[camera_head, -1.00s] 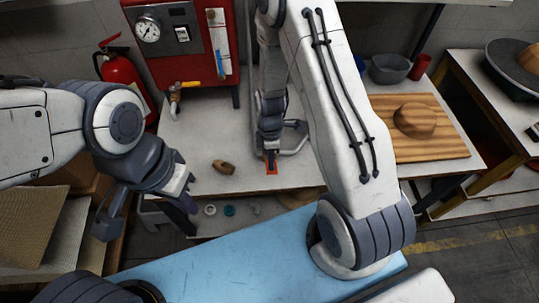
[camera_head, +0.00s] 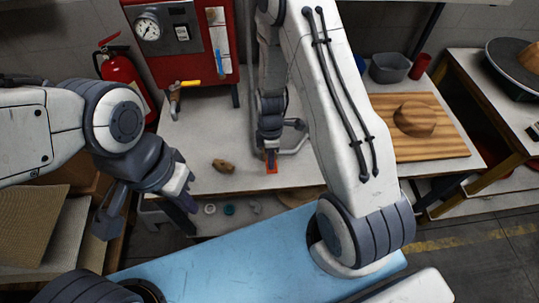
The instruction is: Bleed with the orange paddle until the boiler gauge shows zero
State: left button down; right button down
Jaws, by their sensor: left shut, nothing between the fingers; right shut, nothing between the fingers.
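The boiler gauge (camera_head: 148,28) is a round white dial on the red boiler's grey panel. Its needle is too small to read surely. The orange paddle (camera_head: 272,168) shows as a small orange patch at the front of the white table. My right gripper (camera_head: 270,155) is shut, points down and is right at the paddle, hiding part of it. I cannot tell whether they touch. My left gripper (camera_head: 191,205) is shut and empty, low at the left, in front of the table's front edge and away from the paddle.
The red boiler (camera_head: 215,50) has a yellow-handled valve (camera_head: 188,84) below it. A brown object (camera_head: 224,166) lies left of the paddle. A hat (camera_head: 414,118) sits on a wooden board (camera_head: 425,150) at right. A fire extinguisher (camera_head: 122,72) hangs at left.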

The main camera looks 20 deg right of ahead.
jog(key=shift+r+p, duration=0.55)
jog(key=shift+r, duration=0.25)
jog(key=shift+r+p, duration=0.4)
jog(key=shift+r, duration=0.1)
jog(key=r, duration=0.1)
jog(key=r+p, duration=0.2)
jog(key=shift+w+r, duration=0.15)
jog(key=shift+w, duration=0.1)
notch_tip(320, 180, up, 10)
jog(key=w+b, duration=0.1)
jog(key=b, duration=0.1)
jog(key=shift+d+f, duration=0.2)
